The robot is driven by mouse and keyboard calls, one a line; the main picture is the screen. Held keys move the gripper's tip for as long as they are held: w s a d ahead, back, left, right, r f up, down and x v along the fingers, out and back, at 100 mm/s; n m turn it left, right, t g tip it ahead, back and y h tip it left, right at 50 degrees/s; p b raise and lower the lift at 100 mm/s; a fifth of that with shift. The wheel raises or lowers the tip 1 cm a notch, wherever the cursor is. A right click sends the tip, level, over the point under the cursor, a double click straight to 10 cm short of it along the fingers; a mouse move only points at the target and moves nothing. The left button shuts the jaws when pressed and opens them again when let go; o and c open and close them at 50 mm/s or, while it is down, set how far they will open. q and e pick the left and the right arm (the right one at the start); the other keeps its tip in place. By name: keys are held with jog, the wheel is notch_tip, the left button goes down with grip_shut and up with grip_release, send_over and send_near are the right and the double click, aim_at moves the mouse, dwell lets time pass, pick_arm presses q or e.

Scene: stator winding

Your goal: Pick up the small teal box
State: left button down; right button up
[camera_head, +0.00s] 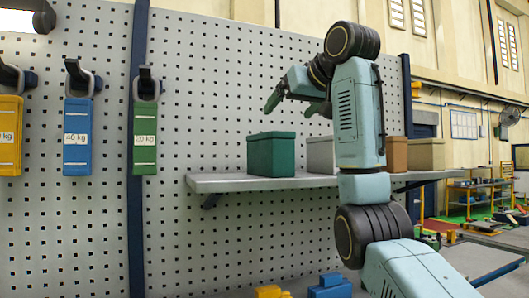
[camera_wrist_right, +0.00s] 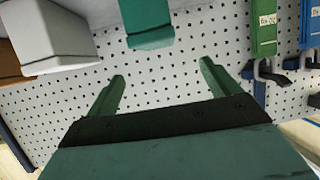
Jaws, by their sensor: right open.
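The small teal box (camera_head: 271,156) stands upright on a grey shelf (camera_head: 222,184) mounted on the pegboard, at the shelf's left part. My right gripper (camera_head: 289,108) is above the box and a little to its right in the head view, apart from it. In the right wrist view the gripper (camera_wrist_right: 162,72) is open with nothing between its two fingers. The teal box (camera_wrist_right: 147,22) shows there at the top edge, beyond the fingertips and partly cut off by the frame. My left gripper is in neither view.
A white box (camera_head: 320,155) stands right of the teal one, partly behind my right arm. A brown box (camera_head: 397,154) and a tan box (camera_head: 427,154) stand farther right. Yellow, blue (camera_head: 77,137) and green (camera_head: 145,138) labelled pieces hang on the pegboard (camera_head: 200,70) at left.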

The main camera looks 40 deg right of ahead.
aim_at(269, 155)
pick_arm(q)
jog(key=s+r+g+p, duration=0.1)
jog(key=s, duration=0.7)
pick_arm(e)
jog(key=x, duration=0.5)
jog(key=shift+w+f, duration=0.15)
jog(key=shift+f, duration=0.05)
jog(key=shift+w+d+f+p, duration=0.25)
jog(key=shift+w+f+p, duration=0.15)
jog(key=shift+w, duration=0.15)
jog(key=x, duration=0.2)
jog(key=p+x, duration=0.1)
jog(key=x, duration=0.1)
jog(key=shift+s+d+f, duration=0.15)
jog(key=shift+d+f, duration=0.1)
jog(key=shift+w+d+f, duration=0.1)
jog(key=shift+w, duration=0.15)
jog(key=shift+s, duration=0.1)
jog(key=c, duration=1.5)
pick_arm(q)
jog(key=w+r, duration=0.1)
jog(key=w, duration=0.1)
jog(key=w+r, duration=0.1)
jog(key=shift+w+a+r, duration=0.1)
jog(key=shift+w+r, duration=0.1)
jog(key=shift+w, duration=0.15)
pick_arm(e)
jog(key=shift+c, duration=0.6)
